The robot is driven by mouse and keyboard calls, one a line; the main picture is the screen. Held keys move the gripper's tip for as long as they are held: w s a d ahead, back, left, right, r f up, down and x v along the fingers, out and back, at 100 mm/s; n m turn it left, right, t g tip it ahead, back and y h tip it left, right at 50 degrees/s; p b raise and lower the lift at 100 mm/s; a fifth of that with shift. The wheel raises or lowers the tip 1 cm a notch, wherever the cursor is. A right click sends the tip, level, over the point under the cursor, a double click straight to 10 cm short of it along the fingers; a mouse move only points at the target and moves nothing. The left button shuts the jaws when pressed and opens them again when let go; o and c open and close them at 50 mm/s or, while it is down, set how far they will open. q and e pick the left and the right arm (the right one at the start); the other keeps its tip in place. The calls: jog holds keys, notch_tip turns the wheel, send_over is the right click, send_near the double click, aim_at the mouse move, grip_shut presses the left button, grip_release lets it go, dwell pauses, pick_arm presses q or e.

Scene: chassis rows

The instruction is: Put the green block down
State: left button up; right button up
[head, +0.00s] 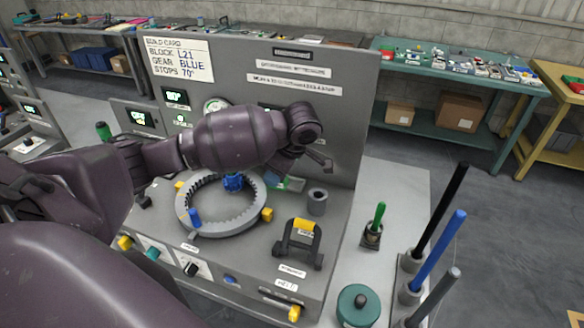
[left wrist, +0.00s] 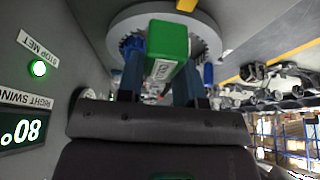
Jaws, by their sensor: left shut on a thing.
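The green block (left wrist: 167,42) is held between the two blue-grey fingers of my left gripper (left wrist: 161,74) in the left wrist view. It bears a small white label that I cannot read. The grey ring gear (left wrist: 118,28) shows beyond the block. I cannot tell there whether the block touches anything. My right gripper is not in view.
A build card (head: 180,60) reads block L21, gear blue, stops 70°. A grey cylinder (head: 317,202) and a black handle with a yellow top (head: 300,240) stand right of the ring. A green-topped peg (head: 377,220), a teal lidded pot (head: 358,305) and tall rods (head: 437,257) stand farther right.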

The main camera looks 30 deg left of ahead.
pick_arm(q)
jog(key=w+a, duration=0.2)
jog(key=w, duration=0.8)
jog(key=shift+a+f, duration=0.2)
jog(key=shift+f, duration=2.65)
jog(key=shift+w+a+f, duration=0.1)
jog(key=shift+w+f, duration=0.15)
jog(key=shift+f, duration=0.4)
jog(key=shift+f, duration=0.6)
jog(key=o, duration=1)
jog(key=shift+c, duration=0.2)
